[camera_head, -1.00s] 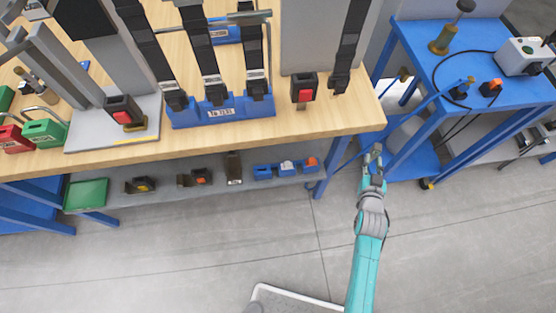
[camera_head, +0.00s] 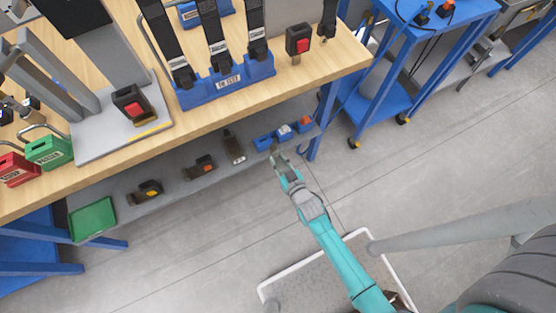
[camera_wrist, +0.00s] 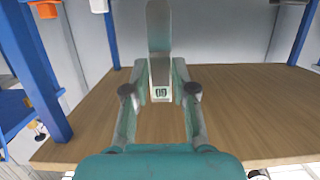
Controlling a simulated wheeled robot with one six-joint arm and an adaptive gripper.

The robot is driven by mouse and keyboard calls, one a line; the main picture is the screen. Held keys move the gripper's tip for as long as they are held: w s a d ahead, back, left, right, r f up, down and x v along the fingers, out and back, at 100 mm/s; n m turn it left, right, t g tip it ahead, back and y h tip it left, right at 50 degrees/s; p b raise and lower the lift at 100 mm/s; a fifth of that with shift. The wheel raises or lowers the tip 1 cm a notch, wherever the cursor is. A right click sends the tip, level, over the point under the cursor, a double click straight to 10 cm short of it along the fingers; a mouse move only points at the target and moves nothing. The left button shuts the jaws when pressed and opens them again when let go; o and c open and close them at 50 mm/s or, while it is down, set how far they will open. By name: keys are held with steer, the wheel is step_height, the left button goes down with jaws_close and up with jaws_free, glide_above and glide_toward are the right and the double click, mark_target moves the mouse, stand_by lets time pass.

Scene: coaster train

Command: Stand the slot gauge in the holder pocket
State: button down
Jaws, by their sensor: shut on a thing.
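My gripper (camera_wrist: 160,95) is shut on the slot gauge (camera_wrist: 159,35), a flat grey metal strip with a rounded end and a small white label near the fingers. In the wrist view the strip extends upward in the picture from between the fingers. In the head view my gripper (camera_head: 278,156) is in front of the right end of the bench's lower shelf, and the gauge is too small to make out clearly there. I cannot tell which thing has the holder pocket.
The wooden bench top (camera_head: 215,113) overhangs the grey lower shelf (camera_head: 172,182). A blue bench leg (camera_head: 322,125) stands right of the gripper. A green tray (camera_head: 93,220) is at the shelf's left end. A blue cart (camera_head: 383,98) stands farther right.

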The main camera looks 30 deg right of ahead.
steer(key=shift+r, duration=0.1)
steer(key=shift+w+d, duration=0.1)
steer(key=shift+w, duration=0.7)
steer(key=x, duration=0.9)
steer(key=shift+w, duration=0.3)
stand_by(0.5)
steer(key=shift+f, duration=2.4)
stand_by(1.0)
steer(key=c, duration=0.9)
jaws_free()
steer(key=shift+o, duration=0.2)
